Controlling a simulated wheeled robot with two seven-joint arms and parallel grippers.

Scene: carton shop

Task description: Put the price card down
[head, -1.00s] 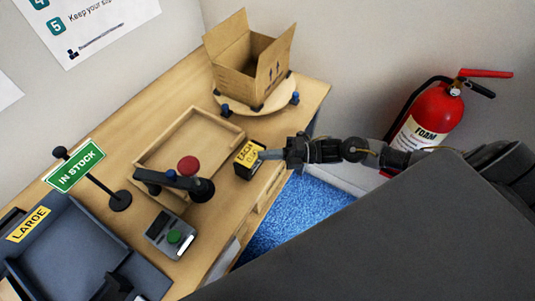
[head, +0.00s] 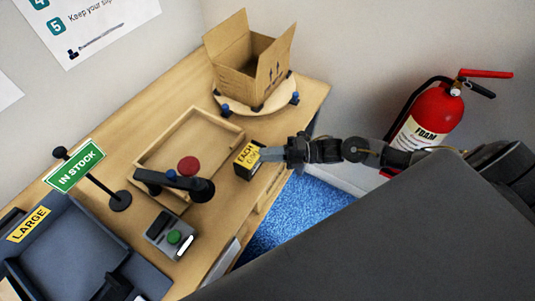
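The price card is a small black block with a yellow label reading EACH (head: 246,156). It is at the right edge of the wooden table, beside the shallow wooden tray. My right gripper (head: 270,154) reaches in from the right, its grey fingertips at the card's right end. The fingers overlap the card's edge in the picture, but I cannot tell whether they are clamped on it or apart. The card's underside is hidden, so its contact with the table is unclear. My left gripper does not show.
The wooden tray (head: 203,118) lies left of the card, with a black arm with a red knob (head: 188,166) over its front. An open carton (head: 250,70) stands on a round turntable behind. A green-button box (head: 172,238), IN STOCK sign (head: 76,166) and LARGE bin (head: 28,224) are left.

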